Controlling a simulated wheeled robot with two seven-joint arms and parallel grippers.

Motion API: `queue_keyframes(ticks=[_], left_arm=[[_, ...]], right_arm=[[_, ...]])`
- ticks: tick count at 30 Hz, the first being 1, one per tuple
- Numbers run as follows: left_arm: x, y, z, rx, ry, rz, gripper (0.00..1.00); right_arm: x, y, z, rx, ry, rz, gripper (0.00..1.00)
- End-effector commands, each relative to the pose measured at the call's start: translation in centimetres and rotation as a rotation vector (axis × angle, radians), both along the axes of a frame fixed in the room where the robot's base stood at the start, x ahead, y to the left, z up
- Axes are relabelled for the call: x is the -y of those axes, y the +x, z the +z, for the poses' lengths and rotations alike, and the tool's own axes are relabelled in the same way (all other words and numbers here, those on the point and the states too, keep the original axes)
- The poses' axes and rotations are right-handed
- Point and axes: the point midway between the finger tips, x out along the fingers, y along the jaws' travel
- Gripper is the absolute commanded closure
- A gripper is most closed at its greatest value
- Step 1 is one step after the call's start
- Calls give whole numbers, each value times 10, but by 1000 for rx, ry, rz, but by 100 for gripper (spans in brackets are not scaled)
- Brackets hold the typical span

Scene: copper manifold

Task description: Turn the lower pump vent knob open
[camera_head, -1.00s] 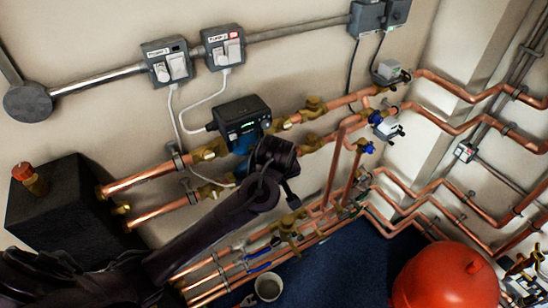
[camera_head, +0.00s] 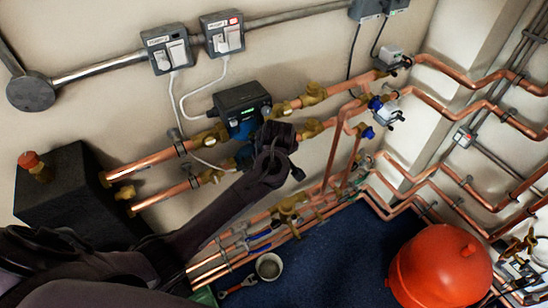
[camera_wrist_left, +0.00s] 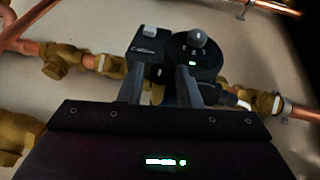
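The upper pump (camera_head: 241,104), dark with a blue body, sits on the upper copper pipe in the head view. My left gripper (camera_head: 278,138) is in front of the lower pump (camera_head: 244,157), hiding most of it; a blue part shows. In the left wrist view a black pump head has a round face (camera_wrist_left: 192,60) with a grey knob (camera_wrist_left: 198,39) and a small green light. A small dark part with a white mark (camera_wrist_left: 158,72) shows between my left gripper's (camera_wrist_left: 159,88) two separated fingers. Which one is the vent knob, and any contact, I cannot tell. My right gripper is out of view.
Copper pipes (camera_head: 150,166) with brass valves (camera_head: 312,92) run along the wall. Two switch boxes (camera_head: 222,33) hang above. A black box (camera_head: 65,185) stands left, a red tank (camera_head: 440,270) right.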

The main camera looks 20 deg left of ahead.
Motion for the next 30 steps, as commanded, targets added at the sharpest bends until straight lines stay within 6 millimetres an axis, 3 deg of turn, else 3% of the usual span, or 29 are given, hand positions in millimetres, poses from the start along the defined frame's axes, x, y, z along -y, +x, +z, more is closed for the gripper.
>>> queue_keyframes(ticks=[4, 11, 20, 30], left_arm=[[0, 0, 0, 0, 0, 0, 72], [0, 0, 0, -1, 1, 0, 100], [0, 2, 1, -36, 32, -1, 100], [3, 6, 2, -211, 169, 3, 100]], right_arm=[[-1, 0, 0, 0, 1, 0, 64], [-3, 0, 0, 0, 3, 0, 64], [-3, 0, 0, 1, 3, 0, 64], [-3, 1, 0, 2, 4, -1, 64]])
